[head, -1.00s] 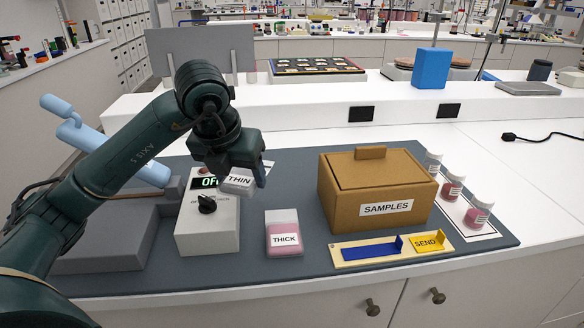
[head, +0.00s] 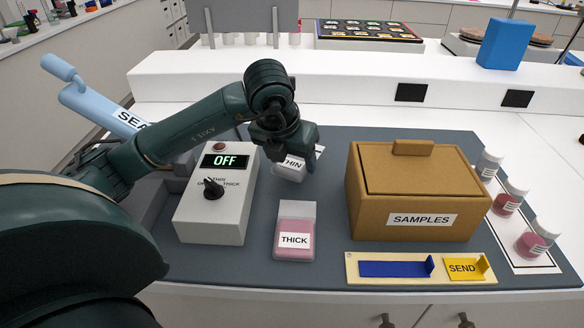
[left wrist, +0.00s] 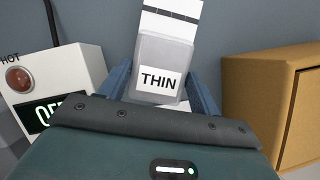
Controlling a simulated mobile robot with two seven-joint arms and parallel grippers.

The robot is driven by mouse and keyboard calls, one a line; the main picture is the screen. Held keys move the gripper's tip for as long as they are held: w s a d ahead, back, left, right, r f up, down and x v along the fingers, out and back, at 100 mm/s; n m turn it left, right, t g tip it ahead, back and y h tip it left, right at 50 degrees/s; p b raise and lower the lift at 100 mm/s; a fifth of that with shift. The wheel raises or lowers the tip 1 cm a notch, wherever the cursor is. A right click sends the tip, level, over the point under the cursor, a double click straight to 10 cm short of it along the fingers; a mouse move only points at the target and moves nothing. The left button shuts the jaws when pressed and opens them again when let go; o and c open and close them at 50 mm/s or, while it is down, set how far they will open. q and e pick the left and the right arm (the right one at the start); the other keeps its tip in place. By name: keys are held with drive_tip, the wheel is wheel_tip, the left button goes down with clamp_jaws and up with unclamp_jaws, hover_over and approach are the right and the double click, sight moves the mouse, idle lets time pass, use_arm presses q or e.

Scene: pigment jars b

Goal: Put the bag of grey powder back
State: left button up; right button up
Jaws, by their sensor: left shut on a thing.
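My left gripper (head: 296,150) is shut on a pale grey bag (head: 290,168) labelled THIN. In the left wrist view the bag (left wrist: 162,60) stands between the two blue fingers, its label facing the camera. In the head view the gripper hides part of it, and I cannot tell whether it touches the mat. A second bag, with pink powder and labelled THICK (head: 295,222), sits on the mat nearer the front. My right gripper is out of view.
A control box (head: 214,225) reading OFF stands left of the held bag. A brown SAMPLES box (head: 420,190) stands to the right, with jars (head: 508,197) beyond it. A wooden board (head: 420,277) with a blue holder and yellow SEND piece lies in front.

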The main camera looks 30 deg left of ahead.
use_arm(q)
drive_tip(key=shift+f, duration=1.6)
drive_tip(key=o, duration=1.1)
drive_tip(key=shift+r, duration=0.15)
drive_tip(key=v, duration=1.2)
